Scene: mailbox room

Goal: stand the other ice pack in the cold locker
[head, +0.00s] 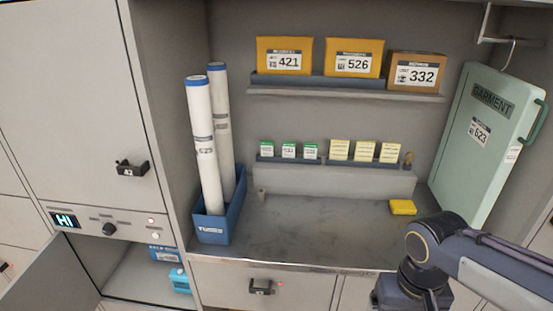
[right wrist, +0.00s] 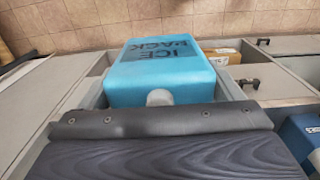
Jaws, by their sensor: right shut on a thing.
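The ice pack (right wrist: 165,75) is a bright blue block with dark "ICE PACK" lettering, close up in the right wrist view. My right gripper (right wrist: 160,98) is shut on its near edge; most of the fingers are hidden. In the head view my right arm comes in at the lower right, and its gripper and the held pack are out of frame. The cold locker (head: 130,268) is at the lower left, its door (head: 45,280) open, under a panel with a lit display. Inside, at its right side, are a light-blue pack (head: 180,280) and a darker blue labelled box (head: 163,254). My left gripper is not in view.
A blue bin (head: 222,222) with two long tubes stands on the counter (head: 300,232), right of the locker. A yellow block (head: 403,207) lies at the counter's right, near the hanging garment case (head: 487,140). Boxes (head: 285,56) fill the upper shelf. The counter's middle is clear.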

